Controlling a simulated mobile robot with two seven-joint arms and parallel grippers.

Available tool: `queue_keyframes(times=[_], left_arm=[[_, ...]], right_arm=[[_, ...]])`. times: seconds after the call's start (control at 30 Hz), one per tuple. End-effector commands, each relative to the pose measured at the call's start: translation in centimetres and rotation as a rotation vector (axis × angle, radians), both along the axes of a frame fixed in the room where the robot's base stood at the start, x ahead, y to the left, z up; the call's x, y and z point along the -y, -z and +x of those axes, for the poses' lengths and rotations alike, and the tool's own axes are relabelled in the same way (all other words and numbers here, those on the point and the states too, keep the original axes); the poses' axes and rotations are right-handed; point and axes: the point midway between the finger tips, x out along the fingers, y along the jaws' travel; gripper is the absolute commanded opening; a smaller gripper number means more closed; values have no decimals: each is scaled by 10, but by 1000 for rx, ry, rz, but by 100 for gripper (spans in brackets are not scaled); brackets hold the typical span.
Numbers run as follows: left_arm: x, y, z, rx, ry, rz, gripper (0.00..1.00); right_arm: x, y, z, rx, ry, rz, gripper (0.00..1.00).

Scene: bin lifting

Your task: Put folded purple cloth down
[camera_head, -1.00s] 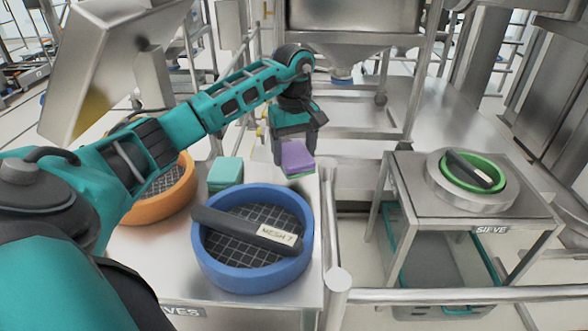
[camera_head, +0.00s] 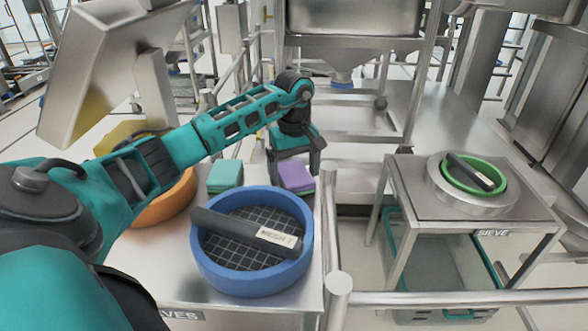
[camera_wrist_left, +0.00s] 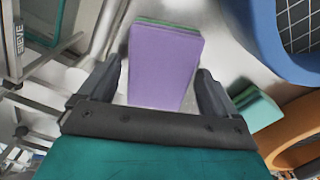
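The folded purple cloth (camera_head: 296,177) lies flat on the metal table in the head view, just right of a folded teal cloth. In the left wrist view the purple cloth (camera_wrist_left: 163,62) lies between the two fingers, with a thin green layer showing at its far edge. My left gripper (camera_head: 294,160) is over the cloth's far end, pointing down. In the left wrist view my left gripper (camera_wrist_left: 160,85) is open, with a gap between each finger and the cloth. My right gripper is not in view.
The teal cloth (camera_head: 225,175) is to the left. A blue sieve (camera_head: 210,268) with a dark "MESH 7" bar stands in front, and an orange sieve (camera_head: 165,205) is partly behind my arm. A metal rail (camera_head: 331,220) runs along the table's right side.

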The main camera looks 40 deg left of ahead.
Motion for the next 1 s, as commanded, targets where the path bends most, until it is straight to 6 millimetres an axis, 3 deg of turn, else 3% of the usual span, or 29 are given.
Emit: queue_keyframes(times=[0.37, 0.8, 1.0], left_arm=[[0, -7, 0, 2, 1, -1, 97], [0, -94, 1, 4, 0, 0, 97], [0, -118, 0, 1, 0, 0, 97]], right_arm=[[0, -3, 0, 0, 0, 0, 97], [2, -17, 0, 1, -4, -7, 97], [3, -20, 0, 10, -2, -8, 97]])
